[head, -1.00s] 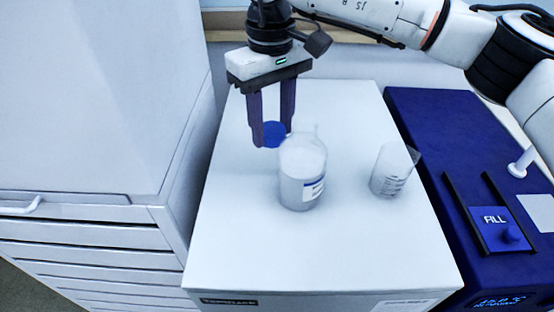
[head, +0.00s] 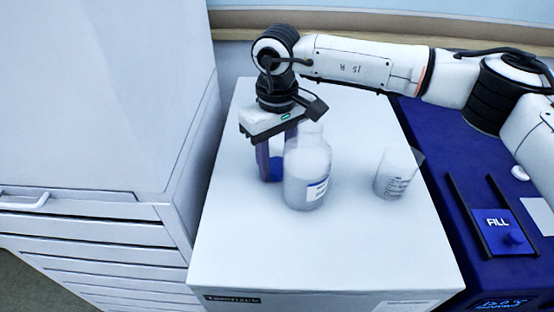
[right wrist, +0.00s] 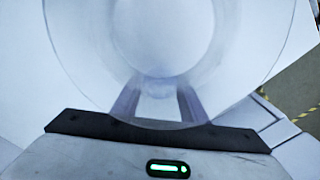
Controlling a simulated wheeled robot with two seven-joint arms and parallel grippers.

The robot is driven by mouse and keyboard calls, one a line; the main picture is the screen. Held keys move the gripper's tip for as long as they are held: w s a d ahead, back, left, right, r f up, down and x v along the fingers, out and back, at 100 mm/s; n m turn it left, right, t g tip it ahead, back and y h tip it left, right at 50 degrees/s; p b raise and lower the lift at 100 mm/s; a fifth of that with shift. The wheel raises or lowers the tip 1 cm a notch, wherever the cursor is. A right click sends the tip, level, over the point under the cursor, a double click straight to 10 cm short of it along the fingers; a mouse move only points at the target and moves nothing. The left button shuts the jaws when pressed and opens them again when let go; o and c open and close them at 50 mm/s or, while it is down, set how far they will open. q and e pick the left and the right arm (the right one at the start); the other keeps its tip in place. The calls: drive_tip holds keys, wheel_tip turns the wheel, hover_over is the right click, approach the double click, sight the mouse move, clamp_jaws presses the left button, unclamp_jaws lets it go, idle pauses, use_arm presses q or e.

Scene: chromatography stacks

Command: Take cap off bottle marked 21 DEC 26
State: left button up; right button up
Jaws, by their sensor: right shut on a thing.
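The clear bottle (head: 307,180) stands upright on the white box top, with white contents and a label whose text is too small to read. Its neck has no cap on it. My right gripper (head: 274,173) points down just behind and left of the bottle, low over the box top. It is shut on the blue cap (head: 276,169), partly hidden by the bottle. I cannot tell whether the cap touches the surface. In the right wrist view the bottle (right wrist: 235,45) looms large in front of the fingers, and the cap cannot be made out. My left gripper is not in view.
A clear beaker (head: 396,175) stands on the white box (head: 235,235), right of the bottle. A white drawer cabinet (head: 90,215) stands left. The box top's front is clear.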

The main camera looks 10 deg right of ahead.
drive_tip(key=o, duration=1.1)
drive_tip(key=shift+f, duration=0.1)
drive_tip(key=shift+o, duration=0.2)
